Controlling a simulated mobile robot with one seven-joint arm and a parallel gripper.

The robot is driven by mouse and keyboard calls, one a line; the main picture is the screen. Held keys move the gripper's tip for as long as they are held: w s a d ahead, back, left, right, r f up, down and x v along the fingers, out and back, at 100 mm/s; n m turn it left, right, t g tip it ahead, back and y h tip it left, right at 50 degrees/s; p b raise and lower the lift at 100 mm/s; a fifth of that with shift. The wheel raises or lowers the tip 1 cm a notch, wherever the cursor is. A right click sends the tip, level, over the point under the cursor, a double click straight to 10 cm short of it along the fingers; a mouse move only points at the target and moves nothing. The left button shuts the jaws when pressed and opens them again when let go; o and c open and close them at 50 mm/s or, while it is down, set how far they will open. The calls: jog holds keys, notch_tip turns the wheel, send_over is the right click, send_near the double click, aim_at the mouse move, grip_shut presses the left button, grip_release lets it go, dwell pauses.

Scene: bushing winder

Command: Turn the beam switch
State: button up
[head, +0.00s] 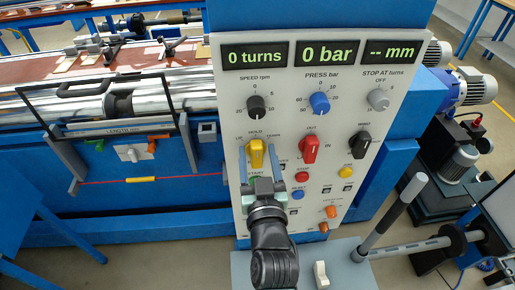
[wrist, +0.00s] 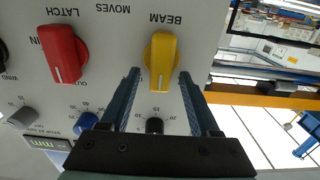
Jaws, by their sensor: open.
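The beam switch is a yellow knob (wrist: 161,58) on the light grey control panel, with the word BEAM beside it in the wrist view, where labels appear upside down. In the head view the yellow knob (head: 256,152) is in the panel's left column. My gripper (wrist: 159,76) is open, one finger on each side of the knob's pointer end, with a gap visible on both sides. In the head view my gripper (head: 259,168) reaches up from below and hides part of the panel under the knob. I cannot tell how deep the fingertips are.
A red latch knob (head: 310,149) is to the right of the yellow one, and a black knob (head: 359,145) further right. Dials for speed (head: 257,107) and press (head: 319,103) are above. A grey post with a handle (head: 393,215) stands at the right.

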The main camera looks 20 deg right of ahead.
jog(key=shift+w, duration=0.2)
grip_shut()
dwell(0.3)
